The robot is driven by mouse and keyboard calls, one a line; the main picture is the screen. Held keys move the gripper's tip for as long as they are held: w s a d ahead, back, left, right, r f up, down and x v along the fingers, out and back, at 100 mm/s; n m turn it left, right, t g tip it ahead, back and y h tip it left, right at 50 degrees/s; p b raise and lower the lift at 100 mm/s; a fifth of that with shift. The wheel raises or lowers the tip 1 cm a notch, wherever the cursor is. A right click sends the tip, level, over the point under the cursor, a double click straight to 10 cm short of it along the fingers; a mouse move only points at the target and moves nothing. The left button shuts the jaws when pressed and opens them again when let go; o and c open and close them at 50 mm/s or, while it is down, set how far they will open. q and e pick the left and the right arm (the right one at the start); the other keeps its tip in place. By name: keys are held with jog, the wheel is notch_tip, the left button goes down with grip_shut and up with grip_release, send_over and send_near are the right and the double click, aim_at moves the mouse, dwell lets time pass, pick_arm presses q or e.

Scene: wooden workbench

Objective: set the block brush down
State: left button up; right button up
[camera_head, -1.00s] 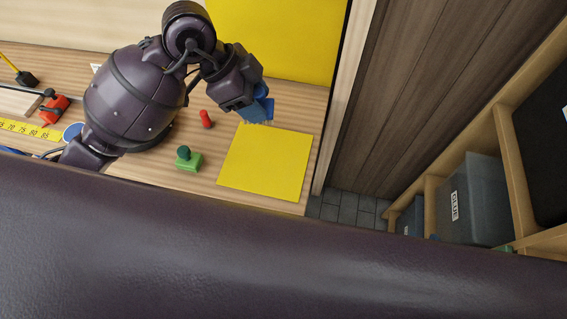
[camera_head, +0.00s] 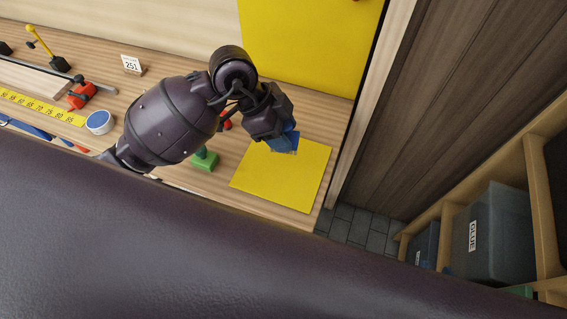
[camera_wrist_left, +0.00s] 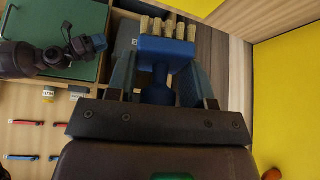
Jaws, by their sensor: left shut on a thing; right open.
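My left gripper (camera_head: 284,133) is shut on the blue block brush (camera_head: 284,147). In the left wrist view, the brush's blue block (camera_wrist_left: 166,48) and its row of tan bristles stick out beyond the fingers, with the handle between them. In the head view, the brush overlaps the far edge of the yellow square (camera_head: 283,178) on the workbench. I cannot tell whether it touches the square. My right gripper (camera_wrist_left: 95,43) shows at the left of the left wrist view, small and apart from the brush, with nothing visible in it.
A green stamp-like block (camera_head: 205,160) stands left of the square, with a red object (camera_head: 226,121) behind it. Most of the yellow square is bare.

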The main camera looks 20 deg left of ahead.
pick_arm(q)
notch_tip(320, 180, down, 8)
jog(key=shift+r+b, duration=0.1)
jog(key=shift+b, duration=0.55)
jog(key=shift+f, duration=2.15)
jog(key=o, duration=0.9)
jog(key=shift+f, duration=0.1)
jog(key=shift+c, duration=0.2)
pick_arm(e)
jog(key=shift+s+f, duration=0.1)
jog(key=shift+f, duration=0.8)
